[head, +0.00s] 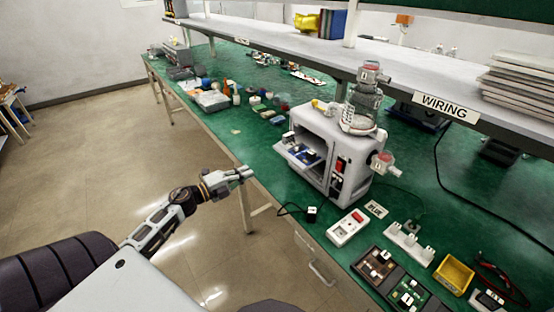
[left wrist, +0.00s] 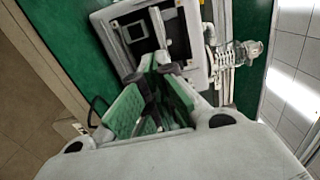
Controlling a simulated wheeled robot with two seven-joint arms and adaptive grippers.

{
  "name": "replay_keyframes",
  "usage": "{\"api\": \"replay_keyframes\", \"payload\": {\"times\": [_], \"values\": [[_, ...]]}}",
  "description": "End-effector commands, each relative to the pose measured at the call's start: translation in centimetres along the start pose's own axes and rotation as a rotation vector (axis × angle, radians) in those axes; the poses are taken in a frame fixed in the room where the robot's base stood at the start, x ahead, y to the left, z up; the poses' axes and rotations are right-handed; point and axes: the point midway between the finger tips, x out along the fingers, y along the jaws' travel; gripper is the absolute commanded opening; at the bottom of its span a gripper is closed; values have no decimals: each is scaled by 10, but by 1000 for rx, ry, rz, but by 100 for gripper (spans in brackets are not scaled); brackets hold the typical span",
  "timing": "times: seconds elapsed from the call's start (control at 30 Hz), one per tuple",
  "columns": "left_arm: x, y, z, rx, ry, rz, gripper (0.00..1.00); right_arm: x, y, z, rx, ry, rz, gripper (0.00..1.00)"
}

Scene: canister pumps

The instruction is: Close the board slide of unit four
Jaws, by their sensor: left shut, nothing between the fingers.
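The pump unit (head: 346,165) is a light grey box with a clear canister on top, standing at the front edge of the green bench. Its board slide (head: 297,156) sticks out of the open front toward the left, with a blue circuit board on it. I cannot read a unit number on the housing. My left gripper (head: 246,174) is shut and empty, in front of the slide and apart from it. In the left wrist view, the gripper (left wrist: 155,64) points at the unit's open front (left wrist: 175,30), and its fingers hide part of it. My right gripper is not in view.
A shelf with a WIRING sign (head: 446,106) overhangs the bench behind the unit. A white switch box (head: 347,228), a power strip (head: 408,243) and a yellow bin (head: 454,274) stand to the right.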

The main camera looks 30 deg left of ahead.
Motion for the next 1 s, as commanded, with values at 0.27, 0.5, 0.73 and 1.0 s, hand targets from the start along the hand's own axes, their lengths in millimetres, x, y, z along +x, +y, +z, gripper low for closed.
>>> {"api": "replay_keyframes", "payload": {"times": [0.27,0.5,0.73,1.0], "values": [[0,0,0,-1,1,0,0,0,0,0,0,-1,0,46],[3,0,0,-1,1,0,0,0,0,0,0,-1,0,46],[16,0,0,-2,1,-1,0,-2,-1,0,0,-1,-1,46],[37,-1,0,0,1,-2,0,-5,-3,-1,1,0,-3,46]]}}
